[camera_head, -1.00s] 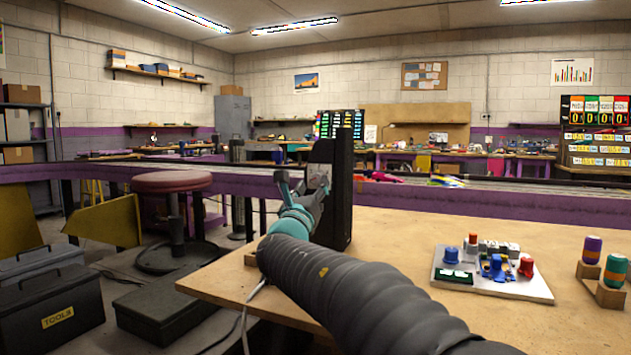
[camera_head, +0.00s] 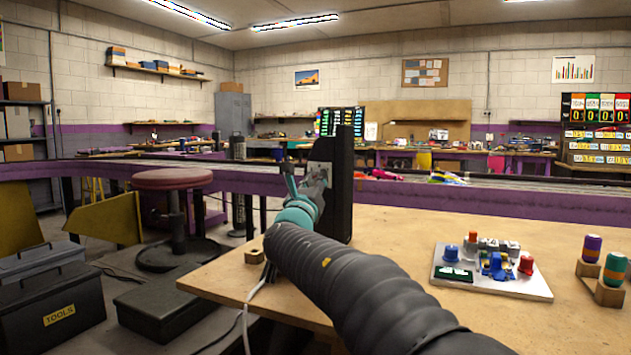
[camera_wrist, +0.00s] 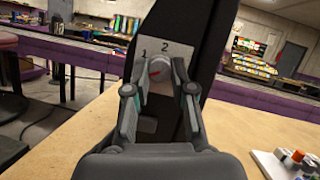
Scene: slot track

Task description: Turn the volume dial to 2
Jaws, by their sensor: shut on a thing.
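The volume dial (camera_wrist: 158,66) is a small grey knob with a red mark, on a pale plate (camera_wrist: 178,50) fixed to a tall black speaker-like box (camera_wrist: 203,35). The printed numbers 1 and 2 show above the knob, 1 to the left and 2 near the top. The red mark looks slanted; which number it points at I cannot tell. My gripper (camera_wrist: 160,78) has its fingers on either side of the knob and is shut on it. In the head view my gripper (camera_head: 306,185) is at the black box (camera_head: 342,190), and the dial is mostly hidden.
The box stands near the left edge of the wooden table (camera_head: 400,230). A white board (camera_head: 490,285) with coloured parts and a wooden stand (camera_head: 600,290) with two coloured cylinders are at the right. A red stool (camera_head: 173,180) stands beyond the left edge. The table's middle is clear.

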